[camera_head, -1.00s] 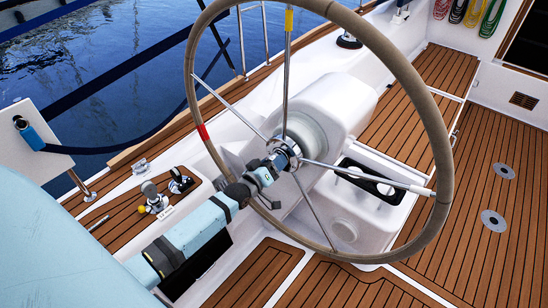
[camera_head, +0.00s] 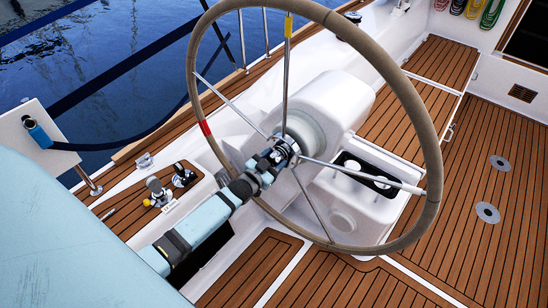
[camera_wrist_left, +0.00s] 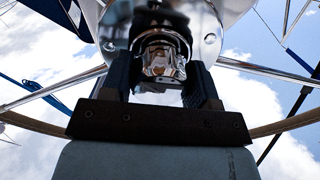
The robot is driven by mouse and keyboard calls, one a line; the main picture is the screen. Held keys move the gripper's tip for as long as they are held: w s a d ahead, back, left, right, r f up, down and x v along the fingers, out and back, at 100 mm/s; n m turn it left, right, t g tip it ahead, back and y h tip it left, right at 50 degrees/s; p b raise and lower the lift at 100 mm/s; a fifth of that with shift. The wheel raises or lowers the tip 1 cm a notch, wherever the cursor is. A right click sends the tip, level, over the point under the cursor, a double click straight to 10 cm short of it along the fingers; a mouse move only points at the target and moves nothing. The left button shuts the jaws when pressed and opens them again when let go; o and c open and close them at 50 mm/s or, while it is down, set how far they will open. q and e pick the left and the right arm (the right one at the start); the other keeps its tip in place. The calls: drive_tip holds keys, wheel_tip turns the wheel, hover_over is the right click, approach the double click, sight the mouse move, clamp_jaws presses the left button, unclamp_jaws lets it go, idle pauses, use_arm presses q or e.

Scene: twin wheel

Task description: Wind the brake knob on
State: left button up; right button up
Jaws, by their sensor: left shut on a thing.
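The brake knob (camera_wrist_left: 162,62) is a shiny chrome piece at the hub of the large steering wheel (camera_head: 436,170). My left gripper (camera_head: 284,153) reaches the hub from the lower left. In the left wrist view its two dark fingers (camera_wrist_left: 162,85) stand on either side of the knob, shut on it. In the head view the fingers and wrist cover most of the knob. My right gripper is not in view.
Metal spokes (camera_head: 340,172) run from the hub around my gripper. The white pedestal (camera_head: 335,105) stands behind the wheel. A side panel (camera_head: 172,190) with levers lies left of it. Open teak deck (camera_head: 490,150) spreads to the right.

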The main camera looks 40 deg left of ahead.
use_arm(q)
drive_tip(key=m, duration=0.5)
idle(0.6)
drive_tip(key=o, duration=0.9)
drive_tip(key=s, duration=0.9)
drive_tip(key=s+a, duration=0.1)
drive_tip(key=s, duration=0.3)
drive_tip(key=shift+s, duration=0.4)
